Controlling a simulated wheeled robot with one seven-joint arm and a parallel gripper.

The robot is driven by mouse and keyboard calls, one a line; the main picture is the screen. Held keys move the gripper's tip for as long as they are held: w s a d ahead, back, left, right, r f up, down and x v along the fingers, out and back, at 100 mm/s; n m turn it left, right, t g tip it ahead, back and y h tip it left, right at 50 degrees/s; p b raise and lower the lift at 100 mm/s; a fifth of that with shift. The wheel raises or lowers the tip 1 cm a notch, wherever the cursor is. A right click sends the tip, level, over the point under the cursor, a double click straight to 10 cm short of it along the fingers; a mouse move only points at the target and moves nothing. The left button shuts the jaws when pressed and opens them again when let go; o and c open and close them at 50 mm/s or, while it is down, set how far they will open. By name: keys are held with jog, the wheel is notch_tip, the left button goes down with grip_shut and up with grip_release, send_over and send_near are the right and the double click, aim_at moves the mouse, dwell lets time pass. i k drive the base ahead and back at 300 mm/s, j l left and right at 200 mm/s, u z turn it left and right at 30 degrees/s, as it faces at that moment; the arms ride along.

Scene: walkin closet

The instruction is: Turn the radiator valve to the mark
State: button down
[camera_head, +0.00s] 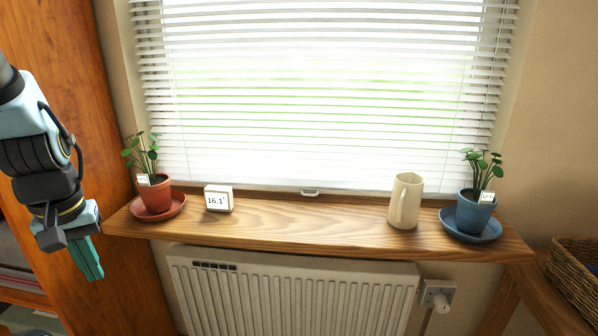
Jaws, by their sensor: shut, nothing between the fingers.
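The white radiator (290,292) is mounted on the wall under the wooden sill. The mark on the valve is too small to make out. My gripper (94,277) hangs at the far left, pointing down, with its green fingers shut and empty. It is well away from the valve, with the whole radiator width between them.
A wicker basket (577,278) stands at right. A wooden panel (75,130) stands behind my arm.

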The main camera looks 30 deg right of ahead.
aim_at(440, 301)
jog(key=z, duration=1.6)
